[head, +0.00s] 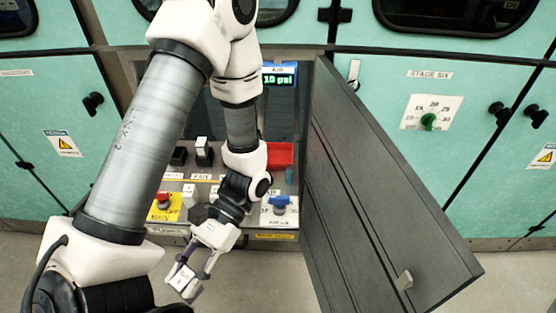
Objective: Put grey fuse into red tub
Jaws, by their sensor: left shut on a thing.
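The red tub (284,154) sits at the back right inside the open cabinet, and my left arm hides its left side. My left gripper (192,271) hangs in front of the cabinet's panel, low and to the left of the tub. It is shut on a small pale grey block with a light label, which looks like the grey fuse (182,280). The fuse is clear of the panel and well apart from the tub. My right gripper does not show.
The dark cabinet door (380,190) stands open on the right, bounding the opening. The panel holds a blue knob (280,204), a red-and-yellow switch (163,203) and several dark modules. A green display (279,79) is above. The floor in front is clear.

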